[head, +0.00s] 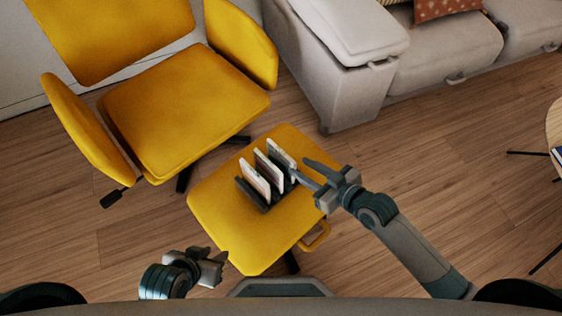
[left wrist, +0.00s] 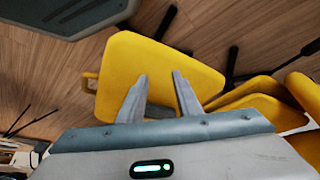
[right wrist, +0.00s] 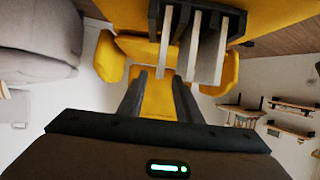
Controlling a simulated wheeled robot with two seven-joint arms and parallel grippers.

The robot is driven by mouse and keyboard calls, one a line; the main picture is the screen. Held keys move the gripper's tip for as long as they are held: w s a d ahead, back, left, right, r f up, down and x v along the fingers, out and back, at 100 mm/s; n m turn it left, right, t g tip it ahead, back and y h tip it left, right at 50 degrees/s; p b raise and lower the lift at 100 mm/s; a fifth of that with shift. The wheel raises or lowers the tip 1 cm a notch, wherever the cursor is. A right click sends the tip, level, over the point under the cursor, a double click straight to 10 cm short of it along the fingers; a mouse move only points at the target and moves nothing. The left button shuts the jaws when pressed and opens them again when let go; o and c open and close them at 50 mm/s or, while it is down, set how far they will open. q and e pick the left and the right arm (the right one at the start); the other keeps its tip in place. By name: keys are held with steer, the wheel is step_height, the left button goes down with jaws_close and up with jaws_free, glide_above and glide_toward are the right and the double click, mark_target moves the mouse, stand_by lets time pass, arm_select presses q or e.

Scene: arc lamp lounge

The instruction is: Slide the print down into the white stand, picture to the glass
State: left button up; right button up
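Several thin upright panels stand side by side in a dark rack (head: 264,207) on the yellow ottoman (head: 233,232). A left panel (head: 255,180), a middle panel (head: 269,170) and a pale right panel (head: 281,154) show in the head view. I cannot tell which is the print or the white stand, nor which way any picture faces. In the right wrist view the dark rack (right wrist: 237,22) and pale panels (right wrist: 209,57) are at the top. My right gripper (head: 298,167) is open beside the right panel. My left gripper (head: 222,254) is open and empty by the ottoman's near-left edge.
A yellow armchair (head: 185,110) stands behind the ottoman to the left. A grey sofa (head: 350,90) is behind to the right. A yellow loop handle (head: 316,238) sticks out at the ottoman's right side. Bare wood floor (head: 440,190) lies to the right.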

mark_target(281, 157)
steer(key=x, duration=0.5)
steer(key=shift+w+a+f, duration=0.1)
steer(key=shift+a+f, duration=0.05)
arm_select(q)
steer(key=shift+w+d+r+t, duration=0.2)
steer(key=shift+w+d+t, duration=0.2)
steer(key=shift+d, duration=0.05)
arm_select(e)
steer(key=shift+w+a+f+b, duration=0.25)
steer(key=shift+b, duration=0.15)
steer(key=x, duration=0.4)
steer(key=shift+d+f+b, duration=0.1)
steer(key=shift+b, duration=0.2)
steer(key=shift+f, duration=0.1)
arm_select(q)
steer(key=shift+d+h, duration=0.5)
steer(key=shift+d, duration=0.2)
arm_select(e)
steer(key=shift+w, duration=0.1)
arm_select(q)
steer(key=shift+w+a, duration=0.15)
arm_select(e)
steer(key=shift+c, duration=0.7)
